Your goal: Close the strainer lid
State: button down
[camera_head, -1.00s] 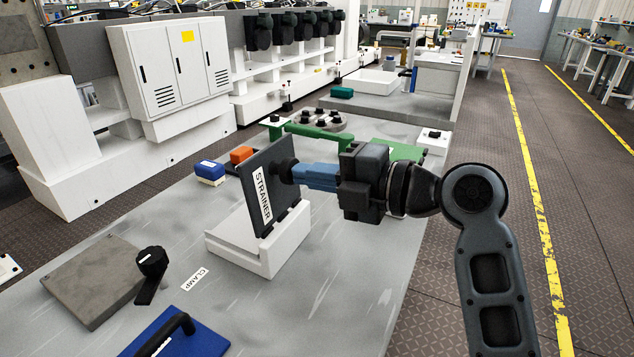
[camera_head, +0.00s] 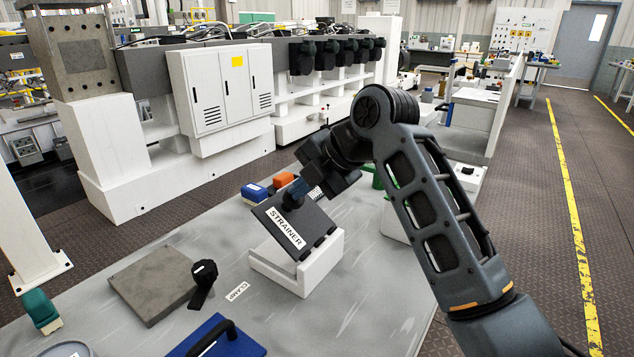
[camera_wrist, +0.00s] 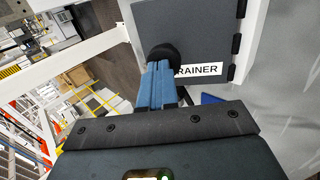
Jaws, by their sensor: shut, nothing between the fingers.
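The dark strainer lid (camera_head: 272,221), with its white STRAINER label (camera_head: 286,227), is tilted over its white base block (camera_head: 318,263); it is not flat on it. Hinge blocks show along its right edge. The lid also shows in the wrist view (camera_wrist: 205,22). A round black knob (camera_wrist: 163,54) stands on its face. My gripper (camera_head: 297,187) is at the knob, on the far side of the lid in the head view. Its blue fingers (camera_wrist: 158,82) are together, and their tips seem to touch the knob. The exact contact is partly hidden.
A grey plate (camera_head: 150,285), a black clamp handle (camera_head: 204,280) and a blue plate with a black handle (camera_head: 235,345) lie on the grey table's left part. Blue (camera_head: 253,193) and orange (camera_head: 284,180) blocks stand behind the lid. A white cabinet (camera_head: 215,95) stands beyond.

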aim_at(278, 198)
jog(key=shift+w+a+f+g+h+p, duration=0.25)
jog(key=shift+w+a+h, duration=0.15)
jog(key=shift+a, duration=0.2)
jog(key=shift+w+a+f+g+h+p, duration=0.2)
jog(key=shift+w+a+h, duration=0.15)
jog(key=shift+a, duration=0.25)
jog(key=shift+w+a+f+h, duration=0.15)
jog(key=shift+a+f+h, duration=0.1)
jog(key=shift+w+a+f+g+h, duration=0.15)
jog(key=shift+a+f+g+h, duration=0.05)
jog(key=shift+f+g+h, duration=0.15)
jog(key=shift+w+a+f, duration=0.25)
jog(key=shift+a+f, duration=0.1)
jog(key=shift+f, duration=0.1)
jog(key=shift+w+a+f, duration=0.2)
jog(key=shift+a+f, duration=0.15)
jog(key=shift+f, duration=0.1)
jog(key=shift+r, duration=0.1)
